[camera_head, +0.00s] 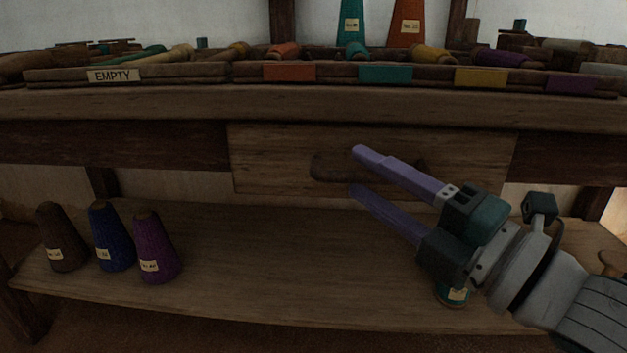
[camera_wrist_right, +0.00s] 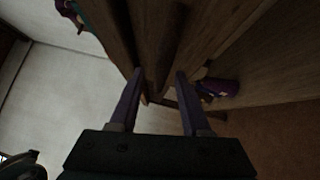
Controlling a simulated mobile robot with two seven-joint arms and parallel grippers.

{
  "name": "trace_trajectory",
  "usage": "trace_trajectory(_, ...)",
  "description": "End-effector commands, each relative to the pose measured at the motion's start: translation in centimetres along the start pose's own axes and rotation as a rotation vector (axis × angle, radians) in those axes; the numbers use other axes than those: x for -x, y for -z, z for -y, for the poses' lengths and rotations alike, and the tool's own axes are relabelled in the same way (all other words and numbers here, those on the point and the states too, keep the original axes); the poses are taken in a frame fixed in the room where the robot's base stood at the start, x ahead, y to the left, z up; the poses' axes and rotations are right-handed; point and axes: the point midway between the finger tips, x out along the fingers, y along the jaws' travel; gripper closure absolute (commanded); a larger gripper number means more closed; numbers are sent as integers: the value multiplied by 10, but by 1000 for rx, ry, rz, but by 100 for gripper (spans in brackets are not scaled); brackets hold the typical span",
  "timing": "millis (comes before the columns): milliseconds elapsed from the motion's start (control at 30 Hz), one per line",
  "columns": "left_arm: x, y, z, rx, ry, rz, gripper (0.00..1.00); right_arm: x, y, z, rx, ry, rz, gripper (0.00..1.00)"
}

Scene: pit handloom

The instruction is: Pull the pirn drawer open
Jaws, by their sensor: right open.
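The pirn drawer (camera_head: 270,150) is a wide wooden front under the bench top, and it looks shut. Its dark wooden bar handle (camera_head: 330,167) runs sideways across the middle. My right gripper (camera_head: 355,171) comes in from the lower right with its purple fingers apart, one at the handle's upper side and one lower. The fingers hide part of the handle. In the right wrist view, my open gripper (camera_wrist_right: 159,73) points at a dark bar, seemingly the handle (camera_wrist_right: 167,45), lined up with the gap; contact cannot be told. My left gripper is out of view.
Brown (camera_head: 60,240), blue (camera_head: 110,240) and purple (camera_head: 155,248) yarn cones stand on the lower shelf (camera_head: 270,270) at the left. Another labelled cone (camera_head: 456,294) is partly hidden under my right gripper. A tray marked EMPTY (camera_head: 180,75) and colour-tagged compartments lie on top.

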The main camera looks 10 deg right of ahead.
Motion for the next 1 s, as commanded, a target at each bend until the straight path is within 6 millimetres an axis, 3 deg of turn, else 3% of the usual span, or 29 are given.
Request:
trace_trajectory(133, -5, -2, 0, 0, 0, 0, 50, -11, 0, 1, 0, 0, 0, 53)
trace_trajectory(433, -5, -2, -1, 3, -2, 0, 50, -13, 0, 0, -1, 1, 0, 54)
trace_trajectory(833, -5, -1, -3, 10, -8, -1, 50, -13, 0, 0, -1, 1, 0, 99)
trace_trajectory(1000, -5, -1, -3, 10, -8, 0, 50, -13, 0, 0, -1, 1, 0, 100)
